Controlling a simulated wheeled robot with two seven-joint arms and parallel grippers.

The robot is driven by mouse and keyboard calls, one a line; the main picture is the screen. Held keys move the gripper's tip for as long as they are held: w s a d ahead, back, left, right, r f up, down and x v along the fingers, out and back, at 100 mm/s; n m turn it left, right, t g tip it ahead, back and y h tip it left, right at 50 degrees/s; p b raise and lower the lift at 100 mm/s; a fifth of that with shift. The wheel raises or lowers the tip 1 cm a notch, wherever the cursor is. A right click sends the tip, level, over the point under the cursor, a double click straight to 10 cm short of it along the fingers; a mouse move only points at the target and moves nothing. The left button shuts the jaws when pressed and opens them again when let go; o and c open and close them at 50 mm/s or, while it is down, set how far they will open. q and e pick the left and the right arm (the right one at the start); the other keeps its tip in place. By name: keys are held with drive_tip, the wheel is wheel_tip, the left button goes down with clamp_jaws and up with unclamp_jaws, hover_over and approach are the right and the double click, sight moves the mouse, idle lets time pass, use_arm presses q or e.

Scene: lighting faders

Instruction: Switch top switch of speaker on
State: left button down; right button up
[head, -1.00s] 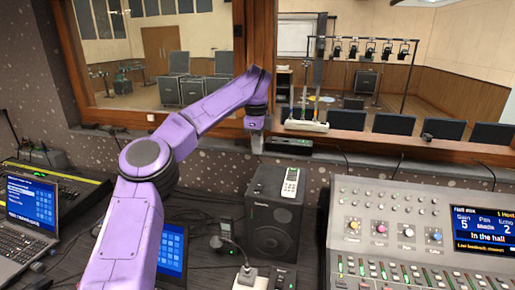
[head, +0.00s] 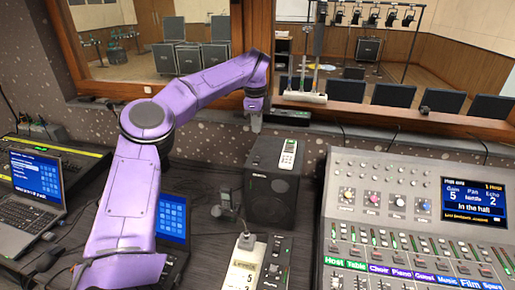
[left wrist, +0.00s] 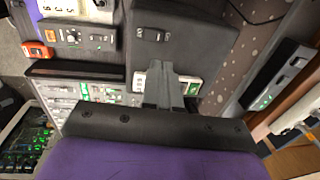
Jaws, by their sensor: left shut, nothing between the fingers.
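The speaker (head: 270,196) is a black box standing on the desk below the window. A white device with small buttons (head: 289,153) is on its top. In the head view my left gripper (head: 256,128) is at the speaker's far top edge, pointing down, with its fingers shut and empty. In the left wrist view the shut fingers (left wrist: 163,84) cross the white device with green lights. Beyond them is a dark panel (left wrist: 185,32) with a small marked switch (left wrist: 153,35). I cannot tell its position or whether the fingers touch anything. My right gripper is not in view.
A mixing console (head: 415,225) stands right of the speaker. A laptop (head: 35,185) and a tablet-like screen (head: 172,218) are to the left. A small switch box (head: 275,265) is in front. A black box (head: 288,116) lies on the ledge behind.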

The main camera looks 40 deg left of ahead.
sight(258, 155)
use_arm(q)
drive_tip(key=f+p, duration=0.1)
drive_tip(key=f, duration=0.2)
drive_tip(key=f+p, duration=0.1)
drive_tip(key=f, duration=0.2)
drive_tip(key=w+f+p, duration=0.1)
drive_tip(key=f+p, duration=0.1)
drive_tip(key=f, duration=0.1)
drive_tip(key=shift+a+f, duration=0.3)
drive_tip(key=shift+a, duration=0.05)
drive_tip(key=shift+w+f, duration=0.15)
drive_tip(key=shift+f, duration=0.45)
